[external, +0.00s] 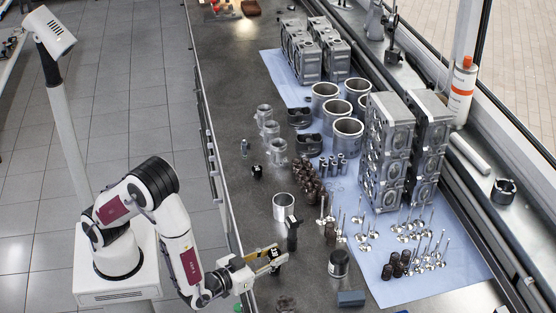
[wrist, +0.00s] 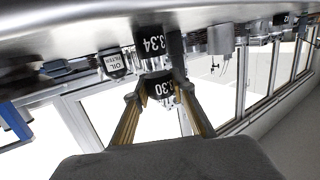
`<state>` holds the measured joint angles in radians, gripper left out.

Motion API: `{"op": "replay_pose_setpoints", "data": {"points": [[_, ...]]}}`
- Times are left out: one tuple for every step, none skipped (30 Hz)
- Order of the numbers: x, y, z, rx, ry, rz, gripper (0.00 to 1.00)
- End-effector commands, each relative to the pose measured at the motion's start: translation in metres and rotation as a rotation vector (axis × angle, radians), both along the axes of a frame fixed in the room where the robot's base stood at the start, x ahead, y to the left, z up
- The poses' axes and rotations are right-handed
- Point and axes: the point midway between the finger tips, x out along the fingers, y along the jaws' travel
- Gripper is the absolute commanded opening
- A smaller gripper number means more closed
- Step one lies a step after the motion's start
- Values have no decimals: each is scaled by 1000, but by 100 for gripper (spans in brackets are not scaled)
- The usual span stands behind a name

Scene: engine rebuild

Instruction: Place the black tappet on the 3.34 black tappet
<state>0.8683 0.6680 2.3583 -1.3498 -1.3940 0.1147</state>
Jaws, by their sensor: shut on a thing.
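My gripper (external: 271,257) is over the near part of the bench, shut on a small black tappet (external: 276,262). In the wrist view the tappet (wrist: 158,88) reads "3.30" and sits between the yellow-lined fingers (wrist: 157,98). The black tappet marked 3.34 (wrist: 152,44) shows just beyond it, lined up with it in that view. I cannot tell whether the two touch. In the external view a tall black piece with a pale label (external: 292,234) stands beyond the gripper, probably the 3.34 tappet.
An oil filter (external: 339,263) stands right of the gripper, with a metal ring (external: 283,206) behind. A blue block (external: 351,298) lies in front. Valves, springs, cylinders and engine blocks (external: 386,150) crowd the blue mat (external: 440,280). Bare bench (external: 235,150) lies to the left.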

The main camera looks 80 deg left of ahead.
Motion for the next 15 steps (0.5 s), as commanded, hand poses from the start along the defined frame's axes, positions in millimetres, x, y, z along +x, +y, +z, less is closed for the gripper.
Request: {"op": "replay_pose_setpoints", "data": {"points": [[0,0,-5,2,1,0,3],[0,0,-8,3,1,0,3],[0,0,-11,3,1,0,3],[0,0,-13,2,1,0,3],[0,0,-15,2,1,0,3],[0,0,-17,2,1,-1,3],[0,0,-18,2,1,-1,3],[0,0,-20,2,1,-1,3],[0,0,-20,1,0,-1,3],[0,0,-21,1,0,-1,3],[0,0,-21,0,0,-1,3],[0,0,-21,0,-1,-1,3],[0,0,-21,0,-1,-1,3],[0,0,-21,0,-1,-1,3],[0,0,-21,0,-1,-1,3]]}}
